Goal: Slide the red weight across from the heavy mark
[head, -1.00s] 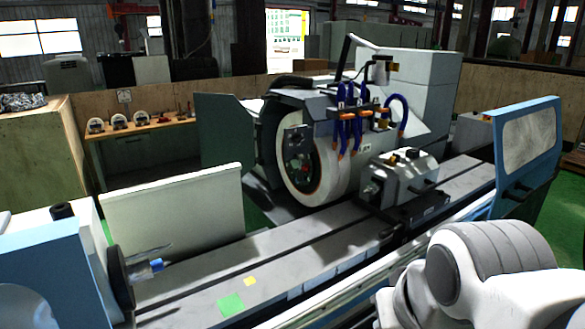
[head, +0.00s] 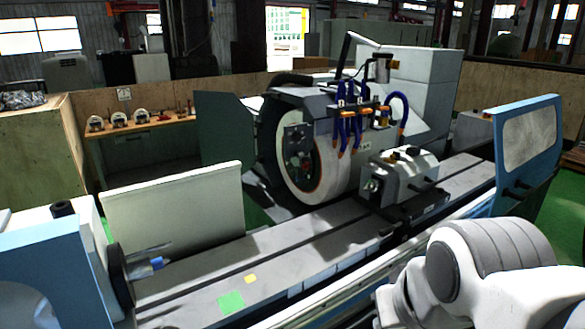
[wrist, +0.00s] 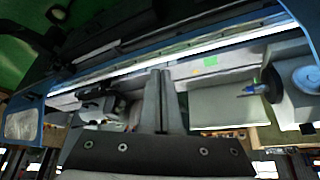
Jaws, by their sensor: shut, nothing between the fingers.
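I cannot make out a red weight in either view. A green square (head: 231,302) and a smaller yellow square (head: 250,279) lie flat on the long grey table (head: 200,290) of the grinder. I cannot tell whether either is the heavy mark. The green square (wrist: 210,60) also shows in the wrist view, right of my gripper. My gripper (wrist: 160,74) shows only in the wrist view, its two fingers shut together with nothing between them. It appears apart from the table surface behind it.
The large grinding wheel (head: 298,165) and the grey workhead block (head: 405,177) stand over the table. A white panel (head: 175,212) and a blue-white housing (head: 45,270) stand at left, a blue guard door (head: 528,145) at right. A bench (head: 145,130) with small items is behind.

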